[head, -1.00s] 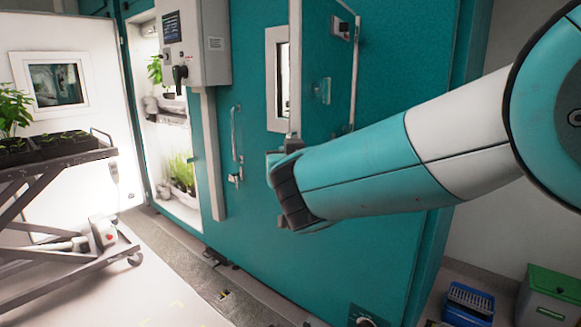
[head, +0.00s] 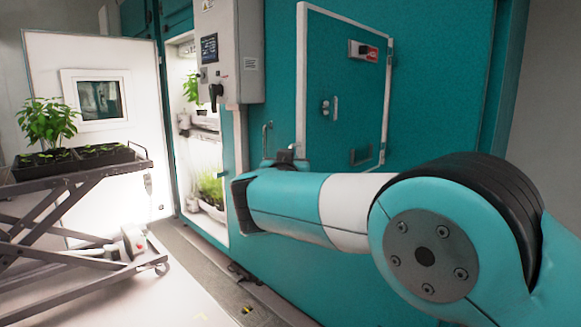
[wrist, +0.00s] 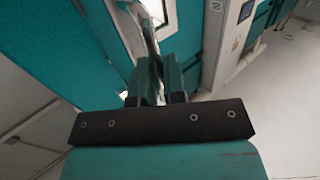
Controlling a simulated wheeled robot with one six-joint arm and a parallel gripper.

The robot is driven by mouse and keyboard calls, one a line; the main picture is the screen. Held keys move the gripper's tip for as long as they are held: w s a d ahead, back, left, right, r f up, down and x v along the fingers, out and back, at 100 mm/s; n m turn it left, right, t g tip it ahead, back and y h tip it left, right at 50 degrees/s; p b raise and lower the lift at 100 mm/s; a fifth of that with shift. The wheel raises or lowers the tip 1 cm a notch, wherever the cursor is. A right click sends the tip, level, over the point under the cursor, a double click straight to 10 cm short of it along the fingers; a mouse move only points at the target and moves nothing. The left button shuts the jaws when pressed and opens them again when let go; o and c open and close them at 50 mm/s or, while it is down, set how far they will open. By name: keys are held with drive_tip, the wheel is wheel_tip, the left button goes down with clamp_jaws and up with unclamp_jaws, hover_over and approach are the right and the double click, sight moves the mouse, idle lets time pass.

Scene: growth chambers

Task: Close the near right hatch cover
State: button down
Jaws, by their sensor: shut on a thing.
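The near right hatch cover (head: 345,85) is a teal panel with a pale edge, on the teal chamber wall in the head view. It now hides the hatch opening there; I cannot tell whether a narrow gap is left. My gripper (head: 287,157) is at the cover's lower left edge, partly hidden by my own arm. In the wrist view the jaws (wrist: 156,80) are shut on a thin pale strip, which looks like the free edge of the hatch cover (wrist: 147,38). A bright area shows beside that strip.
A grey control box (head: 236,50) and a door handle (head: 266,138) are left of the cover. An open lit chamber (head: 208,150) with plants lies further left. A cart (head: 85,180) with seedling trays stands at far left.

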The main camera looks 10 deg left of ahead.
drive_tip(key=shift+w+d, duration=0.1)
drive_tip(key=shift+d, duration=0.1)
drive_tip(key=c, duration=1.2)
unclamp_jaws()
drive_tip(key=shift+s+d+b, duration=0.15)
drive_tip(key=shift+s+b, duration=1)
drive_tip(key=shift+s, duration=1.75)
drive_tip(key=shift+s+d+b, duration=0.2)
drive_tip(key=shift+s+b, duration=1)
drive_tip(key=shift+s, duration=1.75)
drive_tip(key=shift+s+d+b, duration=0.15)
drive_tip(key=shift+s+b, duration=1)
drive_tip(key=shift+s, duration=1.75)
